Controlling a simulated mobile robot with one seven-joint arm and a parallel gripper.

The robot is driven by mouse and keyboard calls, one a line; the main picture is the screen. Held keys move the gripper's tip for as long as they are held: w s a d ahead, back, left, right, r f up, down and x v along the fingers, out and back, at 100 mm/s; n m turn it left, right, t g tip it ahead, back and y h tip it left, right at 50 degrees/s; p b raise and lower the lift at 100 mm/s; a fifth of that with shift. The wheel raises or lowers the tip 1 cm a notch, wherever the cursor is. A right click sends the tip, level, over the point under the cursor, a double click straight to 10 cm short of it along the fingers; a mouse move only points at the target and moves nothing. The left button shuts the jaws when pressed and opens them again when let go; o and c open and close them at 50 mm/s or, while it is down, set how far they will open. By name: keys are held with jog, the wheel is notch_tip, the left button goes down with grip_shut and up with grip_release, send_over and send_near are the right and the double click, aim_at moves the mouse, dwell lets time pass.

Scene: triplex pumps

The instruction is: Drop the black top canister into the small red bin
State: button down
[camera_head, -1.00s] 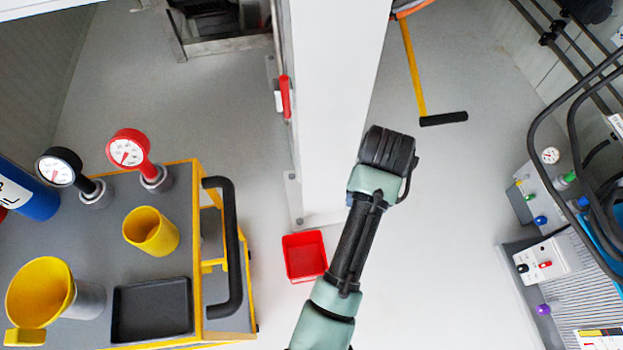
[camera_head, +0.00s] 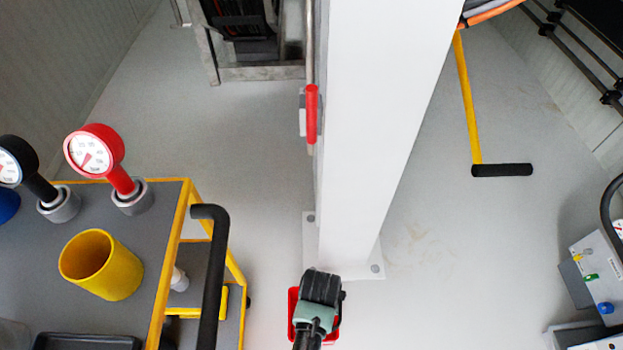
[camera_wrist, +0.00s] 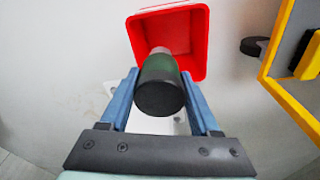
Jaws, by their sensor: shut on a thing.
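The black canister (camera_wrist: 160,92) is between the two blue fingers of my gripper (camera_wrist: 158,78) in the wrist view. It has a dark round end facing the camera and a lighter grey far end. The small red bin (camera_wrist: 188,15) is open, and the canister's far end overlaps its inside in this view. In the head view my arm's end covers most of the red bin (camera_head: 293,308); only its edges show. The canister and fingertips are hidden there. The height of the canister above the bin is hard to tell.
A white column (camera_head: 365,130) with a base plate stands just beyond the bin. A grey trolley (camera_head: 130,225) with yellow edges, a black handle, gauges and a yellow cup (camera_head: 100,265) is at left. Open floor (camera_head: 440,270) lies to the right.

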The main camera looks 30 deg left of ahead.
notch_tip(320, 180, down, 5)
jog(key=b, duration=0.5)
jog(key=shift+c, duration=0.2)
grip_release()
jog(key=r+p, duration=0.3)
jog(key=r, duration=0.1)
jog(key=s+r+p, duration=0.1)
jog(key=r+p, duration=0.2)
jog(key=r, duration=0.1)
jog(key=r+p, duration=0.3)
jog(key=r, duration=0.2)
jog(key=shift+s+d+p, duration=0.2)
jog(key=shift+d+p, duration=0.05)
jog(key=shift+p, duration=0.05)
